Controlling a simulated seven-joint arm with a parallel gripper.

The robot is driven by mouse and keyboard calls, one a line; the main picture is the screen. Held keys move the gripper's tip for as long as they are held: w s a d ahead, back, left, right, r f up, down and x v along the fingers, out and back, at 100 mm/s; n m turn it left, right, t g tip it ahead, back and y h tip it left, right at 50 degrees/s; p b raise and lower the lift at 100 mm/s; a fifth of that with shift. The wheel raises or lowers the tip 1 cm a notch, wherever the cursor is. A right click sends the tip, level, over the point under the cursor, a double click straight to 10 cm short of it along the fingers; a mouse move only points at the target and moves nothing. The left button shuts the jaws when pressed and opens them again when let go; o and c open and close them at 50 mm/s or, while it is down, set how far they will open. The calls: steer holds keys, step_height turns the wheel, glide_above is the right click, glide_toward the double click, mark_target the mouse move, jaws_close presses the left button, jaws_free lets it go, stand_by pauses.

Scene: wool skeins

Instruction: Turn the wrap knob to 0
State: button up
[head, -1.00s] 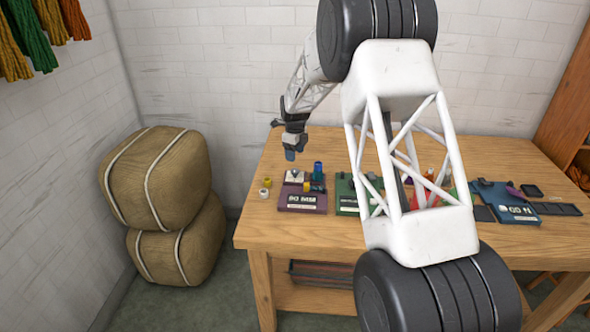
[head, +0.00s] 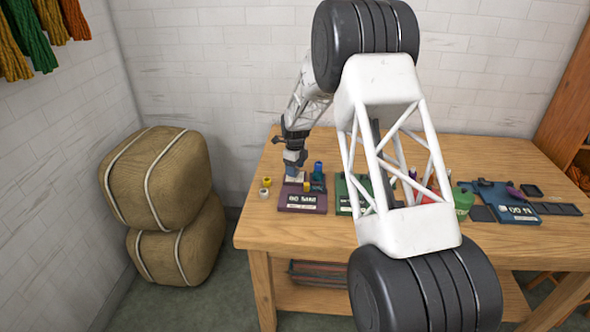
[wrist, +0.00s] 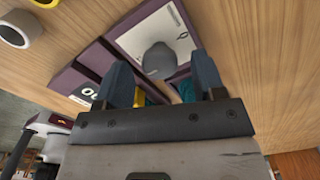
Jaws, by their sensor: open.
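A purple board (head: 302,206) with a white label stands at the left end of the table. In the wrist view its white plate (wrist: 140,36) carries a grey round knob (wrist: 159,61). My gripper (head: 293,176) is low over this board in the head view. In the wrist view my gripper (wrist: 160,80) has its two blue fingers apart, one on each side of the knob. I cannot tell whether they touch it. The knob's pointer and setting are not readable. In the head view the knob is hidden behind my gripper.
A blue cylinder (head: 318,170) and a small yellow piece (head: 306,187) stand close to the gripper on the board. Yellow (head: 267,182) and white (head: 264,193) spools sit left of it. A green board (head: 343,196) and a blue board (head: 507,205) lie to the right.

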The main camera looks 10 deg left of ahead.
steer(key=shift+f, duration=0.4)
steer(key=c, duration=0.9)
